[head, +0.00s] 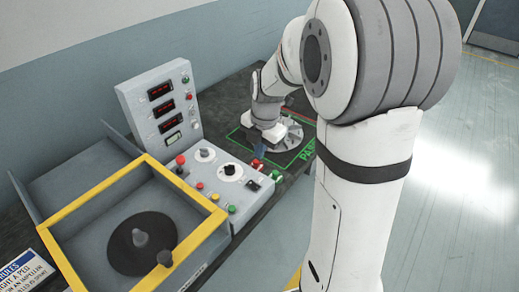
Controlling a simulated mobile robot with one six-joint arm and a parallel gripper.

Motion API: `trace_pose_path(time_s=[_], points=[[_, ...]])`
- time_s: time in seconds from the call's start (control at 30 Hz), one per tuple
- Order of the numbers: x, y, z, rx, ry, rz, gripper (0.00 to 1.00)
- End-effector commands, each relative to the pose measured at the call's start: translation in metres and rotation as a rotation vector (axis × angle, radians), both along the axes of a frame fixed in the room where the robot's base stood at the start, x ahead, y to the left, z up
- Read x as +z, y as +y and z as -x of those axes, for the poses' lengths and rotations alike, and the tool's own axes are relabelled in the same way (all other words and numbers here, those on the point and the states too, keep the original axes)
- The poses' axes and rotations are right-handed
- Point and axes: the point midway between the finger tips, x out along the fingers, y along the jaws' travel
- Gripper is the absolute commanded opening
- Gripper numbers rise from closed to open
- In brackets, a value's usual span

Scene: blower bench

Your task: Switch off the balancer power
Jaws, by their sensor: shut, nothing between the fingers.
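The balancer's sloped control panel (222,172) sits in the middle of the view. It carries a black dial (230,170), a white dial (205,155), a red mushroom button (181,160), several small coloured buttons and a small black switch (253,186) near its right edge. I cannot read the labels, so which control is the power is unclear. The upright display box (160,100) behind has lit red readouts. My gripper (260,151) is shut and empty, beyond the panel over the bench; its fingertips are small and partly hidden.
A grey finned impeller (285,136) lies in the green-outlined PASS area under my gripper.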

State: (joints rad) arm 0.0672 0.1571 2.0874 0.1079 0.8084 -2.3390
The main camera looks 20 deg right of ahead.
Motion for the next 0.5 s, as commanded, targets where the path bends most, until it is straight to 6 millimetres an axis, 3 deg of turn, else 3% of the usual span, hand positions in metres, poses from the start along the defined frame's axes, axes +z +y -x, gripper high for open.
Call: trace_pose_path(time_s=[0.5], points=[[0.001,0.014,-0.008,0.001,-0.002,0.0,0.0]])
